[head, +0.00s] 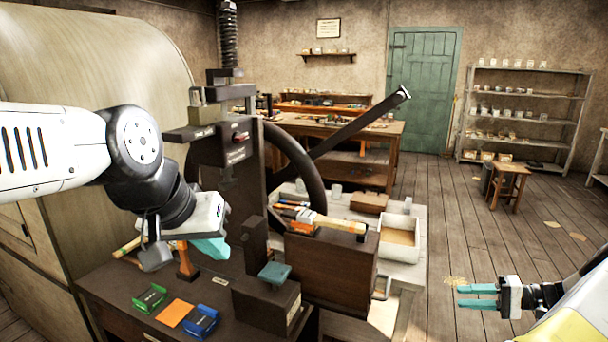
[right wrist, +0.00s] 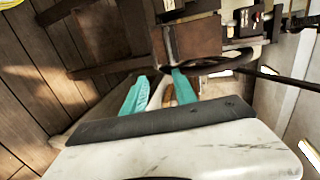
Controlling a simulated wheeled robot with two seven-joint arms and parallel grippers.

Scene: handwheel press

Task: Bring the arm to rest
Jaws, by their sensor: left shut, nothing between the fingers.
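My left gripper (head: 208,248) is shut and empty, with its teal fingertips over the dark bench, to the left of the press (head: 225,150). It appears apart from the press, but its exact depth is hard to tell. My right gripper (head: 479,296) is open and empty, low at the right over the wooden floor. Its two teal fingers stand apart in the right wrist view too (right wrist: 160,92). The press has a dark handwheel (head: 296,165) and a long dark bar (head: 350,127) slanting up to the right.
On the bench lie a green tray (head: 149,298), an orange square (head: 174,313) and a blue tray (head: 202,321). A teal-topped block (head: 275,273) stands by the press. A hammer (head: 325,221) lies on a brown box (head: 335,265). A white bin (head: 398,240) stands beside it.

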